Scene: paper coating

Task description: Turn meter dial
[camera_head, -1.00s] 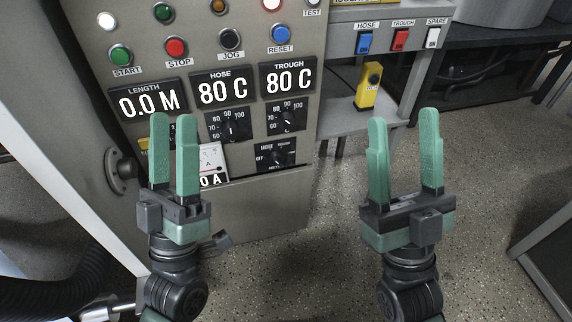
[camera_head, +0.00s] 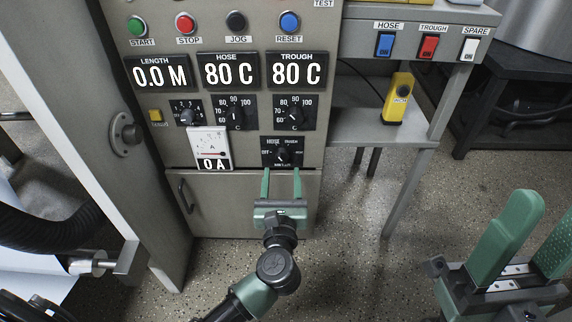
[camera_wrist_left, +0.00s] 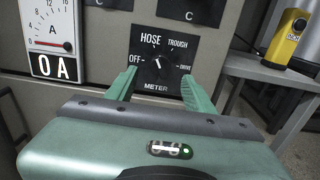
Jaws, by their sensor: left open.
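The meter dial (camera_head: 283,157) is a round black knob on a black square plate at the lower right of the grey panel. In the left wrist view the dial (camera_wrist_left: 156,64) has the labels OFF, HOSE, TROUGH and DRIVE around it, with METER below. Its pointer seems to face up, near HOSE. My left gripper (camera_head: 282,172) is open and empty just in front of the plate. In the left wrist view its fingers stand either side of the dial's lower part, apart from the knob. My right gripper (camera_head: 548,212) is open and empty at the lower right.
A white ammeter (camera_head: 209,146) reading 0 A is left of the plate. The hose dial (camera_head: 235,116) and trough dial (camera_head: 295,116) sit above. A yellow device (camera_head: 398,98) stands on a grey shelf (camera_head: 350,128) to the right. Floor between is clear.

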